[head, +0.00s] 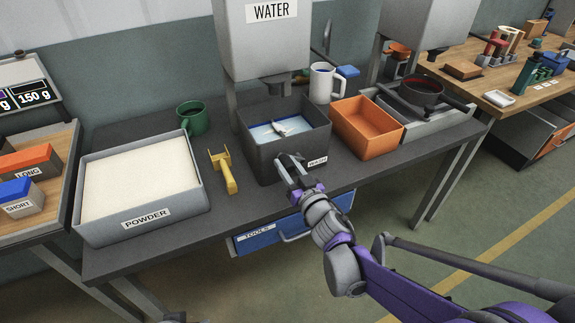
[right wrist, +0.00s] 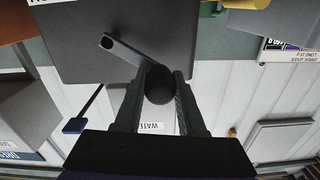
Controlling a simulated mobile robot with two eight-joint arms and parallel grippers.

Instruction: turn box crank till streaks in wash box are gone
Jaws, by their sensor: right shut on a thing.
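The wash box (head: 262,158) is a dark grey open box under the water tank, with a white label on its front that is partly beside my gripper. Inside are blue liquid (head: 262,134) with pale whitish areas and a small light paddle (head: 281,128). Individual streaks are too small to tell. My right gripper (head: 290,162) is at the box's front wall. In the right wrist view its fingers are shut around the dark round knob (right wrist: 159,86) of the crank, whose grey arm (right wrist: 128,50) runs up and left across the box wall. My left gripper is not visible.
A powder tray (head: 150,221), yellow tool (head: 226,172) and green mug (head: 192,117) are left of the box. An orange bin (head: 367,128) and white mug (head: 323,82) are right. The water tank (head: 262,45) hangs above. A blue tools drawer (head: 265,239) is below the tabletop.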

